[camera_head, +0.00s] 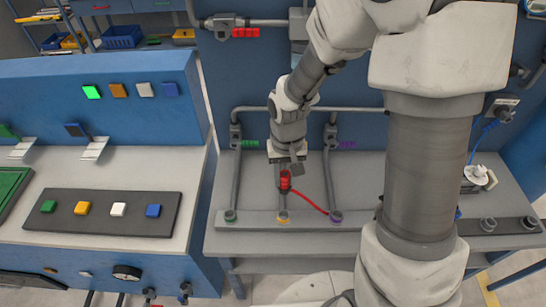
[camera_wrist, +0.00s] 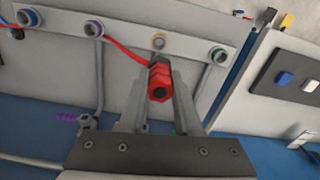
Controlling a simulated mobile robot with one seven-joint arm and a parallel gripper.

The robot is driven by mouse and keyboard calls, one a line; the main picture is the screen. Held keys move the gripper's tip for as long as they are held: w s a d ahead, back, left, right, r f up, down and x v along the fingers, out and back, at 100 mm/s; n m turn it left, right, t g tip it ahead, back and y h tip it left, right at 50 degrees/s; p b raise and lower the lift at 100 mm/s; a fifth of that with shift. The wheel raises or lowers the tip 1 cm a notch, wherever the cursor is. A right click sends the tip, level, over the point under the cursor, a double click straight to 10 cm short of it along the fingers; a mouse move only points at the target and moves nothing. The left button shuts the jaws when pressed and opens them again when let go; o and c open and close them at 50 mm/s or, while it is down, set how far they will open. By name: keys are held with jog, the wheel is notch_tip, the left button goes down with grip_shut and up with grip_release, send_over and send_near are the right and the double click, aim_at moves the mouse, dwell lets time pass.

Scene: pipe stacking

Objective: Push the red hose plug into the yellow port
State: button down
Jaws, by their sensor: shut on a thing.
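My gripper (camera_head: 286,164) is shut on the red hose plug (camera_head: 285,181) and holds it above the grey port strip. The plug also shows in the wrist view (camera_wrist: 160,82) between the two grey fingers (camera_wrist: 158,72). The yellow port (camera_head: 283,216) is on the strip below the plug in the head view. In the wrist view the yellow port (camera_wrist: 158,42) shows just beyond the plug, with a visible gap. A red hose (camera_head: 311,201) runs from the plug to the purple port (camera_head: 336,216).
A green port (camera_head: 230,216) lies left of the yellow one. A blue console with coloured buttons (camera_head: 105,211) stands at the left.

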jog(key=shift+s+d+f, duration=0.15)
jog(key=shift+s+f, duration=0.05)
jog(key=shift+f, duration=0.25)
notch_tip(320, 180, down, 9)
jog(key=b, duration=0.7)
jog(key=shift+r, duration=0.15)
jog(key=shift+f+b, duration=1.45)
jog(key=shift+f, duration=0.15)
dwell(0.4)
jog(key=c, duration=0.5)
grip_release()
notch_tip(320, 180, up, 18)
jog(key=shift+f+p, duration=0.2)
jog(key=shift+p, duration=0.9)
